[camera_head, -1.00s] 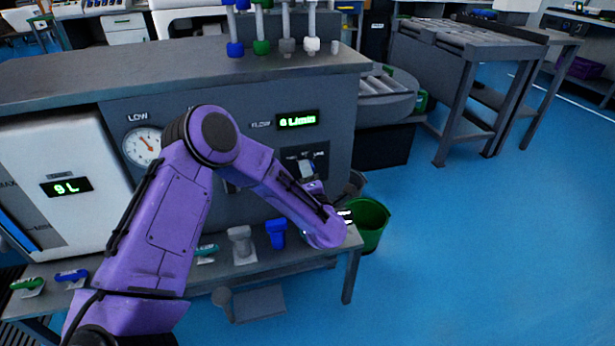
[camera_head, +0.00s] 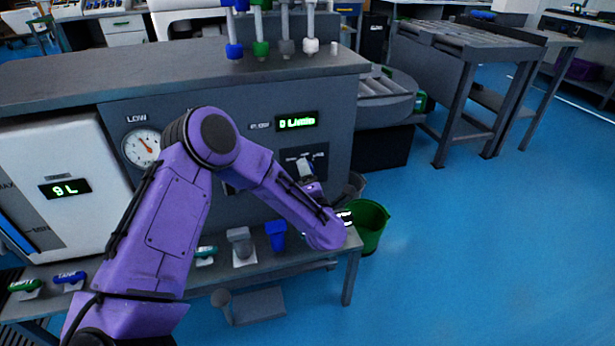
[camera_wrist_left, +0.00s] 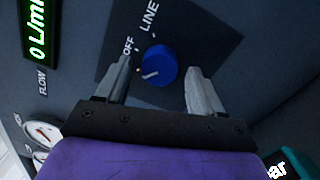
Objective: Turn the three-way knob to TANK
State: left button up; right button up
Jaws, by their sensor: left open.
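The three-way knob (camera_wrist_left: 160,66) is round and blue, with a white pointer mark aimed at the lower left in the left wrist view. It sits on a dark plate (camera_wrist_left: 185,30) where OFF and LINE can be read; TANK is not readable there. My left gripper (camera_wrist_left: 161,80) is open, with one finger on each side of the knob and a visible gap on the right. Whether the left finger touches the knob is unclear. In the head view my left gripper (camera_head: 307,172) is in front of the plate (camera_head: 320,155) and hides the knob. My right gripper is out of view.
A flow display (camera_head: 296,121) and a dial gauge (camera_head: 141,147) are on the grey panel. A lower shelf (camera_head: 205,276) holds coloured handles, including a blue one (camera_head: 276,235). A green bucket (camera_head: 369,226) stands right of the bench. The blue floor farther right is clear.

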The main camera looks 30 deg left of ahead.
pick_arm(q)
jog(key=p+v, duration=0.1)
jog(key=v, duration=0.9)
jog(key=shift+s, duration=0.2)
jog(key=shift+d+f, duration=0.1)
jog(key=shift+d, duration=0.05)
jog(key=s+d+f+m+g+h, duration=0.1)
jog(key=s+d+f+m+h, duration=0.1)
jog(key=s+f+m+h, duration=0.5)
jog(key=s+d+f+m+g+h, duration=0.2)
jog(key=s+f+m+h, duration=0.1)
jog(key=f+m, duration=0.85)
jog(key=s+a+f+m+g, duration=0.2)
jog(key=s+f+m+g, duration=0.15)
jog(key=s, duration=0.75)
jog(key=s+a+f+m+g, duration=0.2)
jog(key=s+a+f+g, duration=0.15)
jog(key=s, duration=0.65)
notch_tip(320, 180, up, 23)
jog(key=p, duration=2.3)
jog(key=shift+d+f+t, duration=0.15)
jog(key=shift+d+t, duration=0.15)
jog(key=shift+d, duration=0.1)
